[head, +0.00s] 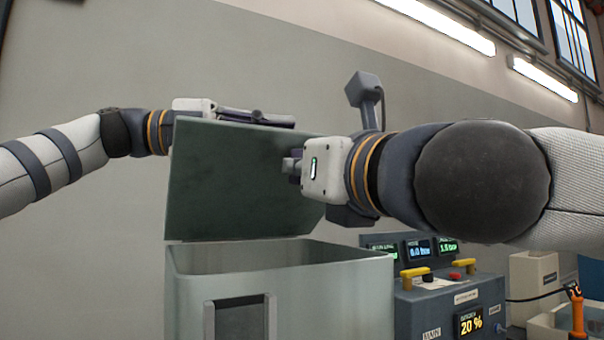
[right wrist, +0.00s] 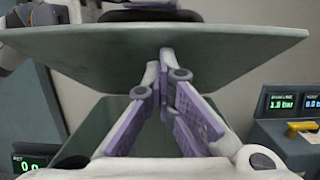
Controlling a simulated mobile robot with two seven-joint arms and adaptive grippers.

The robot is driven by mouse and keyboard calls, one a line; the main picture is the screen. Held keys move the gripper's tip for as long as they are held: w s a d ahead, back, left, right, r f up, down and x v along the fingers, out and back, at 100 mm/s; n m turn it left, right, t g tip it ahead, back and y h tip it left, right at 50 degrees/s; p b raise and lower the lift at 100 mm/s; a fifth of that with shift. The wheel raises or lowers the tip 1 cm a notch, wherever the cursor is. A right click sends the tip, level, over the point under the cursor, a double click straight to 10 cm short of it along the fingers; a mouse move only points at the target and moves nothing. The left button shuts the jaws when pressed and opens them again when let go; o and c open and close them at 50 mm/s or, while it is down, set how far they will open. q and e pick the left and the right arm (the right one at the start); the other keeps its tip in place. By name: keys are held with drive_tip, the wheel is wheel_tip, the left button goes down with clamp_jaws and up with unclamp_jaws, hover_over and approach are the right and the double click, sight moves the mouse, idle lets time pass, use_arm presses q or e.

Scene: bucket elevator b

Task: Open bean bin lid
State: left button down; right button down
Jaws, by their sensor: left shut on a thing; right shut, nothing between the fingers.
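The bean bin (head: 345,290) is a pale grey-green box with a dark window in its front. Its flat grey-green lid (head: 225,185) is raised and steeply tilted above the bin, leaving the top opening visible. My left gripper (head: 270,120) is at the lid's upper edge and shut on it. My right gripper (head: 290,165) is shut and empty, in front of the lid near its right side. In the right wrist view its purple fingers (right wrist: 165,65) come together close to the lid (right wrist: 80,48); I cannot tell whether they touch it.
A dark control box (head: 450,295) with lit displays and yellow handles stands just right of the bin. A pale container (head: 533,275) and an orange-handled tool (head: 577,305) are farther right. A plain wall is behind. The space above the lid is clear.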

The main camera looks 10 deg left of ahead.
use_arm(q)
drive_tip(key=shift+s+d+f, duration=0.2)
drive_tip(key=shift+d+f, duration=0.1)
drive_tip(key=shift+f, duration=0.05)
use_arm(e)
drive_tip(key=shift+r, duration=0.2)
use_arm(q)
drive_tip(key=c, duration=1.9)
unclamp_jaws()
drive_tip(key=shift+f, duration=0.1)
use_arm(e)
drive_tip(key=shift+r, duration=0.1)
use_arm(q)
hover_over(185, 186)
drive_tip(key=w, duration=0.1)
drive_tip(key=shift+a+r, duration=0.15)
drive_tip(key=shift+r, duration=0.1)
drive_tip(key=shift+a, duration=0.15)
use_arm(e)
drive_tip(key=v, duration=1.2)
drive_tip(key=shift+f, duration=0.25)
